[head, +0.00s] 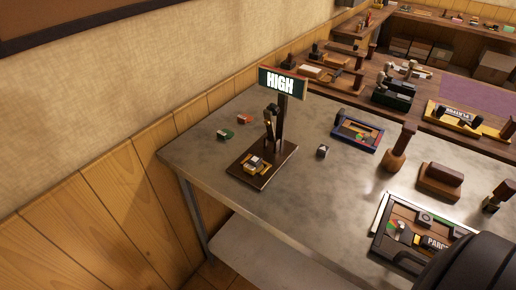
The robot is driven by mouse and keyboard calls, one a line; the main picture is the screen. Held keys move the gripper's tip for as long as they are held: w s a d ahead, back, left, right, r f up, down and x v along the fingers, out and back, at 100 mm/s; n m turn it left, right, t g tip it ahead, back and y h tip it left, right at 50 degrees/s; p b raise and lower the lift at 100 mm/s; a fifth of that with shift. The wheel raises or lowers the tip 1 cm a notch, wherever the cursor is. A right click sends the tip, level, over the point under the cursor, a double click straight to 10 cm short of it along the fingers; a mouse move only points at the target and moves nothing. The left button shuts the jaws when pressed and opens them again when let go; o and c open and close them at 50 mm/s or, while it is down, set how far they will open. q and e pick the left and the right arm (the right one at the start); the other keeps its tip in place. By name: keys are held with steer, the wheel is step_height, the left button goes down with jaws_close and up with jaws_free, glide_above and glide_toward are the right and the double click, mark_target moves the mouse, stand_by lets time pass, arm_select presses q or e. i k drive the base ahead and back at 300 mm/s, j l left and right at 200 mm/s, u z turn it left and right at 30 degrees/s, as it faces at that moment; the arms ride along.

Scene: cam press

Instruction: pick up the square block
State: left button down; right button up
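A small dark block (322,151) with a pale mark on top stands on the grey metal table (200,165), right of the cam press (262,176). It looks roughly cube-shaped, and nothing touches it. A small green block (225,134) and a small red-and-green block (243,120) lie on the table left of the press. I cannot tell for certain which one is the square block. Neither of my grippers shows in the head view. A dark rounded shape at the bottom right seems to be part of my own arm.
The press has a dark base, a post and a sign (280,83) reading HIGH. A blue tray (357,134), wooden-handled stamp (398,152), brown block (439,182) and framed tray (413,232) are to the right. The front middle of the table is clear.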

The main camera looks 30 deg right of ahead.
mark_target(255, 160)
steer(key=i+j+z, duration=0.15)
steer(key=z, duration=0.3)
steer(key=i+j+z, duration=0.55)
steer(key=z, duration=0.3)
steer(key=i+j+z, duration=0.15)
steer(key=j+z, duration=0.25)
